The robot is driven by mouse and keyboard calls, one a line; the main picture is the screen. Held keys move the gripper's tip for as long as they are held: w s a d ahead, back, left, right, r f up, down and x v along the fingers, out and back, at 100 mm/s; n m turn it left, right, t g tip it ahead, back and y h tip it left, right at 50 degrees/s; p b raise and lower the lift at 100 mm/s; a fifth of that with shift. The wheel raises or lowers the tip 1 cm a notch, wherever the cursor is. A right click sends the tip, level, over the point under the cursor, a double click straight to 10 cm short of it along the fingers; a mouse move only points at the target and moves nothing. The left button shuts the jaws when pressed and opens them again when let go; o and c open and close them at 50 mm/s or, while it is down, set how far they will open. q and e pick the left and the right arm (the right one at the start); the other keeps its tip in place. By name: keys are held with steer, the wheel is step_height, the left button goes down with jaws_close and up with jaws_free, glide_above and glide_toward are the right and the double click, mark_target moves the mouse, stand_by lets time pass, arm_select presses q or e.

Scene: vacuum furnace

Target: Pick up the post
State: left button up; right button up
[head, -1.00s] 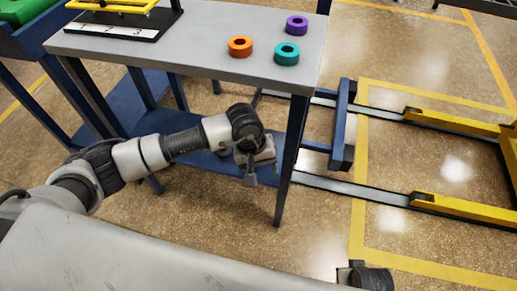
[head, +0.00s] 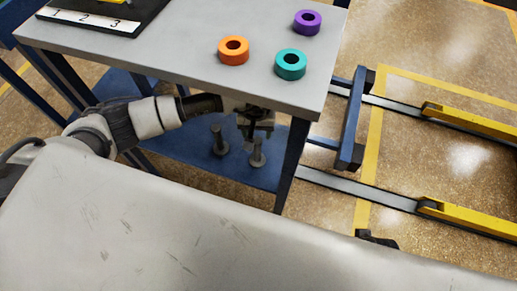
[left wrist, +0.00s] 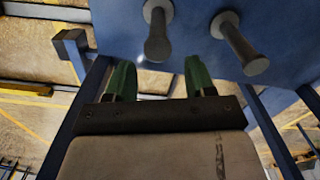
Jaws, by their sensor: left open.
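Two grey posts with wide round ends stand on the blue lower shelf (head: 190,160) of the table: a left post (head: 219,140) and a right post (head: 258,152). My left gripper (head: 256,130) is open and empty under the tabletop, close to the posts. In the left wrist view its two green-lined fingers (left wrist: 160,76) are apart with nothing between them. The left wrist view also shows one post (left wrist: 157,38) just past the gap between the fingers and the other post (left wrist: 241,45) further right. I cannot see my right gripper.
The grey tabletop (head: 175,62) lies over the shelf and bears an orange ring (head: 233,58), a teal ring (head: 290,73) and a purple ring (head: 307,28). A numbered board (head: 90,20) is at its left. A blue table leg (head: 293,160) stands right of the posts.

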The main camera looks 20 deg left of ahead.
mark_target(257, 146)
arm_select(q)
step_height(257, 146, down, 2)
steer(key=f, duration=0.2)
steer(key=s+f, duration=0.1)
steer(key=f, duration=0.1)
steer(key=shift+d+f+b, duration=0.1)
steer(key=shift+d+b, duration=0.15)
steer(key=shift+b, duration=0.1)
steer(key=shift+f, duration=0.55)
jaws_close()
arm_select(e)
step_height(257, 146, up, 4)
steer(key=shift+w+f, duration=0.1)
steer(key=shift+f, duration=0.05)
arm_select(q)
steer(key=shift+w, duration=0.1)
